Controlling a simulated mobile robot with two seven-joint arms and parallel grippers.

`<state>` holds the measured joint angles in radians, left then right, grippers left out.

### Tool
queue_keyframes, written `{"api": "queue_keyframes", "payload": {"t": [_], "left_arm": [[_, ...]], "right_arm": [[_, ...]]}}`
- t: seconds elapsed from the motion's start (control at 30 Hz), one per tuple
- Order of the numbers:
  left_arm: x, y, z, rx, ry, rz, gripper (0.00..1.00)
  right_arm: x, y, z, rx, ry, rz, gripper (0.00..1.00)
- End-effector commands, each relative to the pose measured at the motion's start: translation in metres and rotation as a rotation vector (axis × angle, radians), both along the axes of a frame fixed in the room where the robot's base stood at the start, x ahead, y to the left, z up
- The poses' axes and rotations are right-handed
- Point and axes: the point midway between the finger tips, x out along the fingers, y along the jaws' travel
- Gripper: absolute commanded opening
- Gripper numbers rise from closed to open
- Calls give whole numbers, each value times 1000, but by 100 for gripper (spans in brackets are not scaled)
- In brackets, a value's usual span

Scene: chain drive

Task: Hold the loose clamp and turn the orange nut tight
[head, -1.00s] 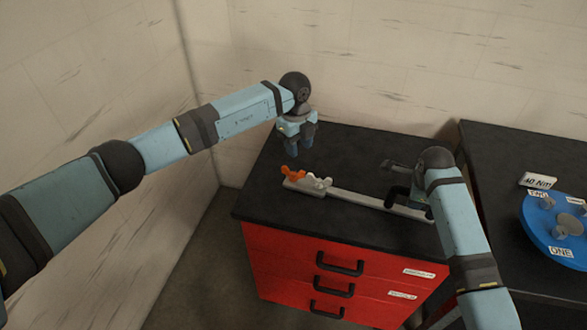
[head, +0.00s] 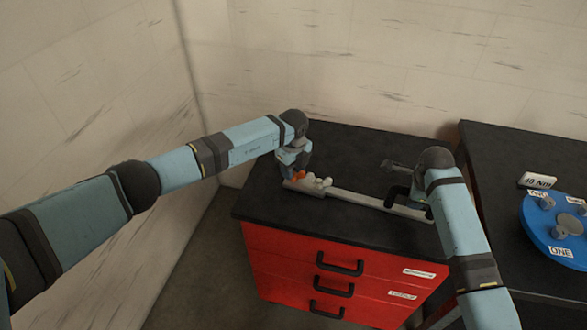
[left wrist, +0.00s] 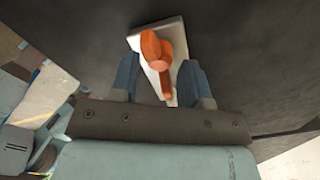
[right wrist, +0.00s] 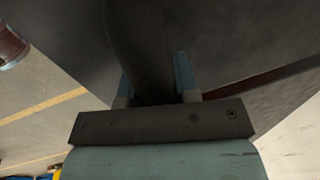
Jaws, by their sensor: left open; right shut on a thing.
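My left gripper (head: 294,174) is open and low over the left end. In the left wrist view the orange nut (left wrist: 152,48) shows between and beyond the open fingers (left wrist: 160,72); contact cannot be told. My right gripper (right wrist: 160,75) is shut on the dark handle (right wrist: 140,40); in the head view my arm mostly hides its fingers.
The worktop tops a red drawer cabinet (head: 290,265) with black pulls. A second black table (head: 500,160) on the right bears a blue disc (head: 540,235) and a "40 Nm" sign (head: 538,181). Walls stand behind and left. The back worktop is clear.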

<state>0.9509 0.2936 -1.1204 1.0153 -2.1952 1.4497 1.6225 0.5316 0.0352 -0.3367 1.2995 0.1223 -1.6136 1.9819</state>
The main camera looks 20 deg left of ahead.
Motion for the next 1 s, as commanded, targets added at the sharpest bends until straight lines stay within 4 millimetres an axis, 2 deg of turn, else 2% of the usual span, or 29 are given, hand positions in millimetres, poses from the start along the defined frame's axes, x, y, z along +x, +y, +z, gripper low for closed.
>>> {"api": "queue_keyframes", "payload": {"t": [0.23,0.27,0.43,0.77,1.0], "left_arm": [[0,0,-1,-1,1,0,42],[0,0,-1,-1,1,0,38],[0,0,-1,-1,1,0,0],[0,0,0,0,0,-16,0],[0,0,-1,1,1,-119,0]], "right_arm": [[0,0,0,0,-1,0,0],[0,0,0,0,-1,0,0],[0,0,0,0,0,0,0],[0,0,0,0,0,0,0],[0,0,0,0,0,0,0]]}}
